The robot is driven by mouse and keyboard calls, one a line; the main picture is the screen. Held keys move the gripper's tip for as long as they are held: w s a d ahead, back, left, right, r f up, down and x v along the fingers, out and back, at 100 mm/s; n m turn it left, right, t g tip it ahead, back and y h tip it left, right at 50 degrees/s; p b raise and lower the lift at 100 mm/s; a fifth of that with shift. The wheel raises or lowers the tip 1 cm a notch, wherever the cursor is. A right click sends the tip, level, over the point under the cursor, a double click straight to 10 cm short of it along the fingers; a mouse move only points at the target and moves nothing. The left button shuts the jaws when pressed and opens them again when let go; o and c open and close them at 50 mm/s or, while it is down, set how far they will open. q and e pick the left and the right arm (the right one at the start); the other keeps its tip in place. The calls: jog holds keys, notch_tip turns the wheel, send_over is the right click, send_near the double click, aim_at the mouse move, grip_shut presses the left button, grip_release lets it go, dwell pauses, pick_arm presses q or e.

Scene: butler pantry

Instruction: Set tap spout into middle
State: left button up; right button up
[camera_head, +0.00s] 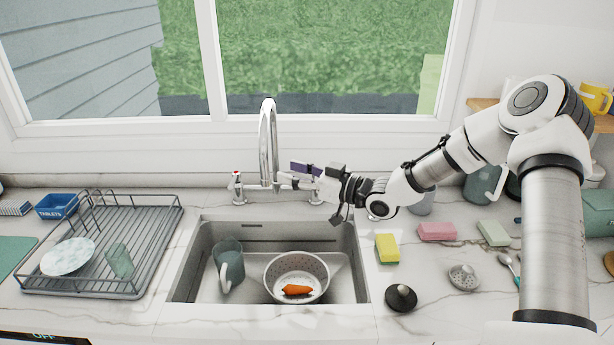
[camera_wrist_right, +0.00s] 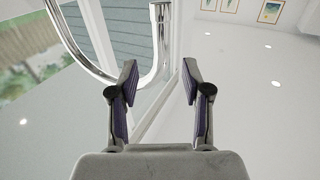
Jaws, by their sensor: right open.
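The chrome tap spout (camera_head: 268,140) rises behind the sink (camera_head: 187,262) as a tall narrow arch, seen nearly edge-on from the head. Its curved pipe also shows large in the right wrist view (camera_wrist_right: 157,35), just beyond and slightly left of the space between my fingertips. My right gripper (camera_head: 293,176) is open and empty, reaching in from the right at the lower part of the spout. In the wrist view its two purple-padded fingers (camera_wrist_right: 160,78) stand apart. I cannot tell whether a finger touches the spout. My left gripper is not in view.
Tap handles (camera_head: 238,188) flank the spout. The sink holds a grey-green mug (camera_head: 229,266) and a colander (camera_head: 315,268) with a carrot (camera_head: 297,290). A dish rack (camera_head: 150,245) stands left. Sponges (camera_head: 387,248) and a black stopper (camera_head: 401,297) lie right. The window is close behind.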

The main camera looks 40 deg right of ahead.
jog(key=shift+v, duration=2.15)
